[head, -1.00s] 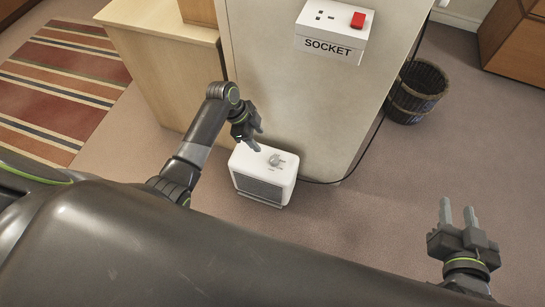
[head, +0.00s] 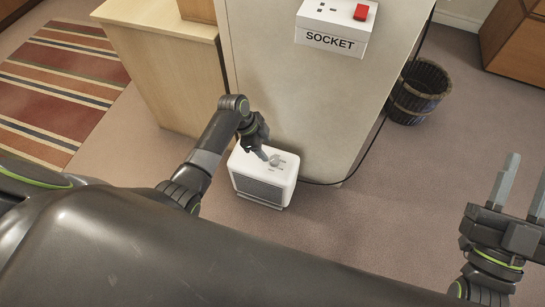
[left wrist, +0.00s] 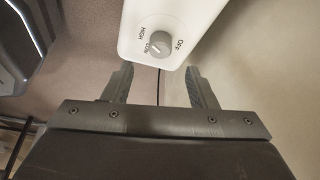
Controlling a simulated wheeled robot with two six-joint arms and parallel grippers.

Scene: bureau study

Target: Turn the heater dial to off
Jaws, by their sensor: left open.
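The white heater (head: 262,188) stands on the floor against the cream panel. Its round grey dial (head: 275,160) is on top. In the left wrist view the dial (left wrist: 160,44) sits among HIGH, LOW and OFF labels, and its pale mark appears to point towards LOW. My left gripper (head: 264,153) is over the heater top, close to the dial. In the left wrist view its fingers (left wrist: 159,68) are apart with nothing between them, and the dial lies just beyond the tips. My right gripper (head: 526,168) is at the right edge, fingers apart and empty.
A SOCKET box (head: 334,28) with a red switch is on the panel above. A black cable (head: 358,165) runs along the panel's edge. A dark wooden bucket (head: 418,93) stands at right. Wooden furniture (head: 165,75) stands left of the panel. Carpet right of the heater is clear.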

